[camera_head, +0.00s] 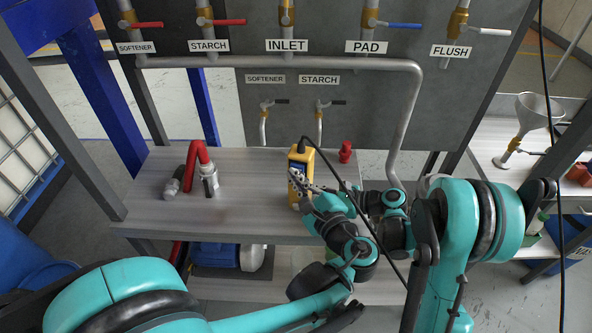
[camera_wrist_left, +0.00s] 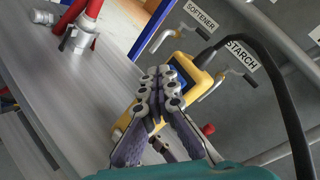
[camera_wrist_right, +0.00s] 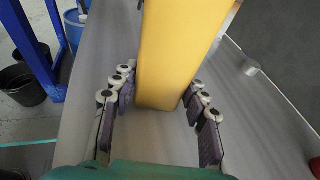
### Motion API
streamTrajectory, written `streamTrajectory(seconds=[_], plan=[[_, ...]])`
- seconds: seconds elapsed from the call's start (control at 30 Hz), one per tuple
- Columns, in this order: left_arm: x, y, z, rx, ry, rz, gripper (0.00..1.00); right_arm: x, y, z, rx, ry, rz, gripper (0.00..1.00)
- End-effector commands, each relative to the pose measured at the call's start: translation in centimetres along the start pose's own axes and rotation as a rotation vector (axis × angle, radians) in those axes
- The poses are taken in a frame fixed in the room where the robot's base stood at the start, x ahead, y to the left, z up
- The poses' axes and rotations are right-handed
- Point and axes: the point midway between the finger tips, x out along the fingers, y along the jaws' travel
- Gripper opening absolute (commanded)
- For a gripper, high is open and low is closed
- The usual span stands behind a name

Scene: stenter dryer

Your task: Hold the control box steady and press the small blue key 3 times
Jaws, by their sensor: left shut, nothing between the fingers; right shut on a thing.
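The yellow control box (camera_head: 304,160) stands upright on the grey table, with a black cable from its top. In the left wrist view the control box (camera_wrist_left: 194,66) shows a dark blue panel behind my fingers. My left gripper (camera_wrist_left: 158,88) is shut and empty, its fingertips at the front of the box; I cannot tell whether they touch it. My left gripper (camera_head: 296,177) also shows in the head view. My right gripper (camera_wrist_right: 158,84) is shut on the lower part of the box (camera_wrist_right: 178,45), one finger on each side. The small blue key cannot be made out; the left fingers cover part of the face.
A red-and-grey pipe fitting (camera_head: 200,168) stands on the table (camera_head: 245,180) to the left. A small red object (camera_head: 345,151) is just right of the box. Labelled valves and a bent pipe (camera_head: 270,63) are on the panel behind. The black cable (camera_head: 350,190) hangs across my arms.

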Motion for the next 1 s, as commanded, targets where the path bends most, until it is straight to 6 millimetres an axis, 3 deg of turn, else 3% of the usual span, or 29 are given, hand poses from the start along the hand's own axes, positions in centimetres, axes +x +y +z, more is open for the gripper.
streamTrajectory(seconds=[1.0], plan=[[-1.6,1.2,1.2,0.000,0.001,-0.001,0.00,0.0,0.0,0.0,0.000,0.000,0.000,0.28]])
